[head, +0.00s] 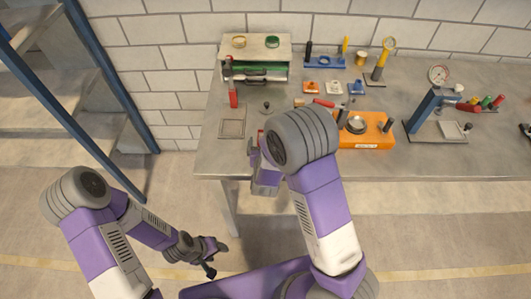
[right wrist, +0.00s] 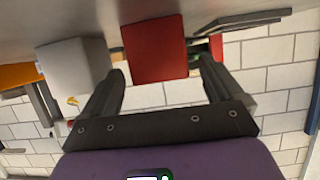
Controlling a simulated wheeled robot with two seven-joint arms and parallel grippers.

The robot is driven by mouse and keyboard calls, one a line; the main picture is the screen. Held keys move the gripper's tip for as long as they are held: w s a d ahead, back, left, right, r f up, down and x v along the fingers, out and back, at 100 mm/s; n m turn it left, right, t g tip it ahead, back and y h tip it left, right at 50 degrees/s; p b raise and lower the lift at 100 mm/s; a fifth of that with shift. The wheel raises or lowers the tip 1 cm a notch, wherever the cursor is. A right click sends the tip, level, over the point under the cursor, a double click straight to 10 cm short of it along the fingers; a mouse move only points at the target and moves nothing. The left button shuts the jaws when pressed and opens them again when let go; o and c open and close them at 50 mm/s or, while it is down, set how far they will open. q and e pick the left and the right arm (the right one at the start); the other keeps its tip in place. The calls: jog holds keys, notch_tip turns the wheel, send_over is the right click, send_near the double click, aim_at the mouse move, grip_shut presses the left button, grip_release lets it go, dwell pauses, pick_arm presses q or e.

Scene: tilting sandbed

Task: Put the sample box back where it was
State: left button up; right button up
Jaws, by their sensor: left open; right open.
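A red box (right wrist: 155,48), likely the sample box, stands on the table in the right wrist view, which is upside down. It shows between and beyond the two open fingers of my right gripper (right wrist: 163,88), and I see no grip on it. In the head view only a sliver of red (head: 260,135) shows beside my right gripper (head: 256,152), at the table's front edge; my arm hides the rest. An empty square tray (head: 232,122) lies left of it. My left gripper (head: 218,256) is open and empty, low in front of the table.
A pale grey box (right wrist: 75,72) stands close beside the red box in the right wrist view. A drawer cabinet (head: 255,47) stands at the back left. An orange device (head: 367,138) and a blue-armed stand (head: 425,108) stand to the right. A blue-framed shelf (head: 100,80) is at left.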

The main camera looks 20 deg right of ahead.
jog(key=v, duration=0.8)
jog(key=shift+s+a+r, duration=0.1)
jog(key=shift+s+r, duration=0.1)
jog(key=shift+s, duration=0.15)
